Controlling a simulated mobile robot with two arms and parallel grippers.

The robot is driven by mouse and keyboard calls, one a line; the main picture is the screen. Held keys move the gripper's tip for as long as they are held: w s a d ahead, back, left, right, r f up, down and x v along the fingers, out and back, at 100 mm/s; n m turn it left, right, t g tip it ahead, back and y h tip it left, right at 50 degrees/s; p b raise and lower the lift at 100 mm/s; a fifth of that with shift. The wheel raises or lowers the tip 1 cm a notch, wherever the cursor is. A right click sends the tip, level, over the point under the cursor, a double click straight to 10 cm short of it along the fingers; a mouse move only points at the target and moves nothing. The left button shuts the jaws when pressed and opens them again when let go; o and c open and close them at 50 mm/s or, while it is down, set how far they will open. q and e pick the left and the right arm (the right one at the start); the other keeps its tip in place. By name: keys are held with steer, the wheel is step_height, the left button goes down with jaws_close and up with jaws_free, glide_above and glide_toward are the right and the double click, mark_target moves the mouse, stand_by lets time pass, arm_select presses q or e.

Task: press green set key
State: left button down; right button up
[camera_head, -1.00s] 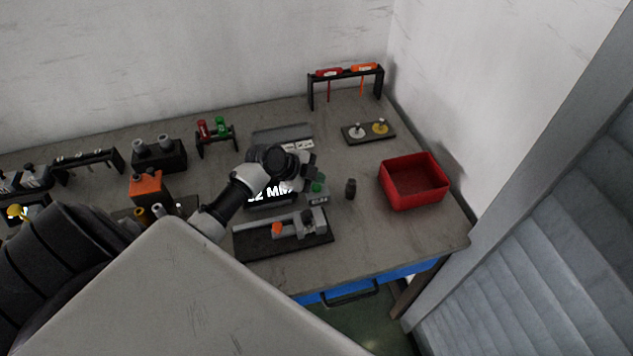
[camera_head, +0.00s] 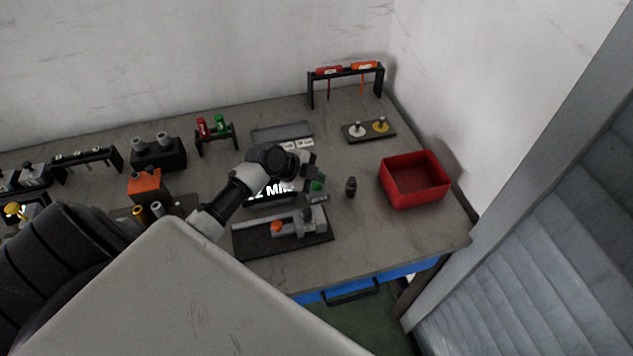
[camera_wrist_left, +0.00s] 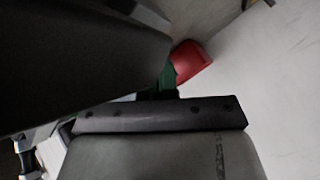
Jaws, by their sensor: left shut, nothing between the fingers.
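The green set key (camera_head: 317,186) is a small green block beside the black display unit (camera_head: 262,198) with white lettering, partly covered by my arm. My left gripper (camera_head: 313,170) is dark and shut with nothing in it. It is right by the key, on its far side in the head view; I cannot tell whether it touches the key. In the left wrist view a green patch (camera_wrist_left: 167,80) shows just past the dark gripper parts, mostly hidden. My right gripper is not in view.
A black fixture (camera_head: 250,244) with an orange part lies in front of the display. A small dark cylinder (camera_head: 351,187) stands to the right, then a red bin (camera_head: 414,204). A screwdriver rack (camera_head: 310,92) and a plate with two knobs (camera_head: 369,138) are behind.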

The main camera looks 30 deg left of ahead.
mark_target(316, 186)
arm_select(q)
steer(key=shift+f+b, duration=0.45)
steer(key=shift+f, duration=0.1)
stand_by(0.7)
steer(key=shift+r, duration=0.1)
steer(key=shift+r+p, duration=0.6)
steer(key=shift+r, duration=0.2)
steer(key=shift+r+p, duration=1.85)
steer(key=shift+r, duration=0.7)
steer(key=shift+f, duration=0.1)
